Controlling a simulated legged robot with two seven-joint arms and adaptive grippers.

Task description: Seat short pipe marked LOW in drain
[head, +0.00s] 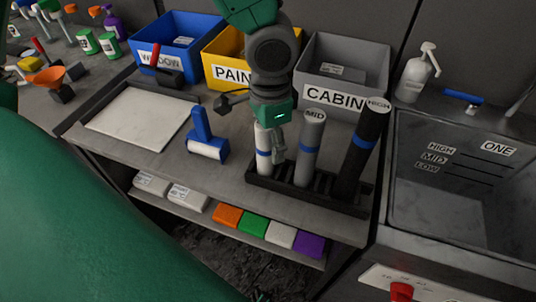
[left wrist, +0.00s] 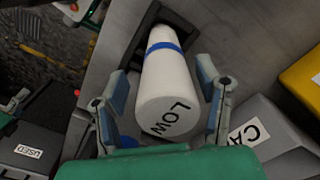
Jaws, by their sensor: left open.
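The short white pipe marked LOW (left wrist: 165,95), with a blue band, stands in a dark rack (head: 305,192) on the bench. It also shows in the head view (head: 263,150), partly hidden by my left gripper (head: 270,140). In the left wrist view my open left gripper (left wrist: 165,105) has one finger on each side of the pipe's top, with gaps visible. The grey MID pipe (head: 311,150) and the black HIGH pipe (head: 362,155) stand to its right in the rack. The sink (head: 465,190) at right has HIGH, MID and LOW level lines. Its drain is not visible. My right gripper is not in view.

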